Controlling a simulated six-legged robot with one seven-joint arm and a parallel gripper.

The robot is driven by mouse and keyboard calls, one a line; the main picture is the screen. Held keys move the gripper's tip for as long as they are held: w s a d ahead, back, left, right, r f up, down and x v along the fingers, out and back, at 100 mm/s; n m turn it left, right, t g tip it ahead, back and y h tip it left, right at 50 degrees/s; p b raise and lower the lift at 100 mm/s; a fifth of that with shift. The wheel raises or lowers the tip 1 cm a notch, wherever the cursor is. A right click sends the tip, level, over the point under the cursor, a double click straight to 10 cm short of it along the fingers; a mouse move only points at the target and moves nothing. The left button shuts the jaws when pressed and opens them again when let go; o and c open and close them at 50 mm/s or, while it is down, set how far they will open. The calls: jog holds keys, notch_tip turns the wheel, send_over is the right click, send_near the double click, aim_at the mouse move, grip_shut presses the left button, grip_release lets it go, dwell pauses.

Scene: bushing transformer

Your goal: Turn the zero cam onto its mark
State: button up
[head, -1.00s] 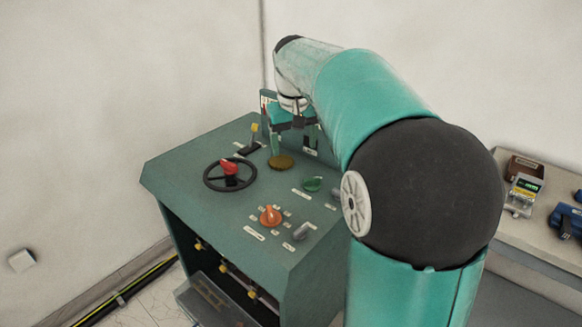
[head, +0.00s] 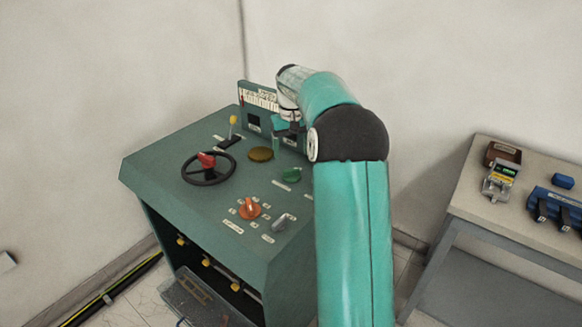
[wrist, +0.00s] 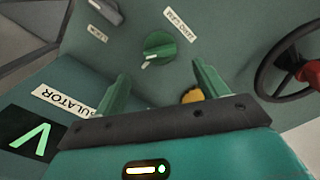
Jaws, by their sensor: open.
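The green knob (head: 291,175) sits on the right part of the console top. In the wrist view the green knob (wrist: 159,47) lies just beyond my fingertips, and a white label with lettering too small to read surely stands beside it. A short white line shows at the knob's lower left edge; I cannot tell whether it is the pointer or the mark. My gripper (wrist: 160,72) is open and empty, its two green fingers spread with the knob seen between and past them. In the head view my gripper (head: 284,140) is partly hidden under the wrist, behind the knob.
The console (head: 165,165) also carries a black handwheel (head: 208,179) with a red grip, an orange knob (head: 250,208), a grey lever (head: 284,221), a brass disc (head: 261,154) and a yellow-tipped lever (head: 233,124). An upright panel stands at the back. A side table (head: 460,205) is at right.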

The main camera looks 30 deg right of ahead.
aim_at(291, 169)
notch_tip(291, 169, down, 8)
jog(key=shift+r, duration=0.25)
jog(key=c, duration=1)
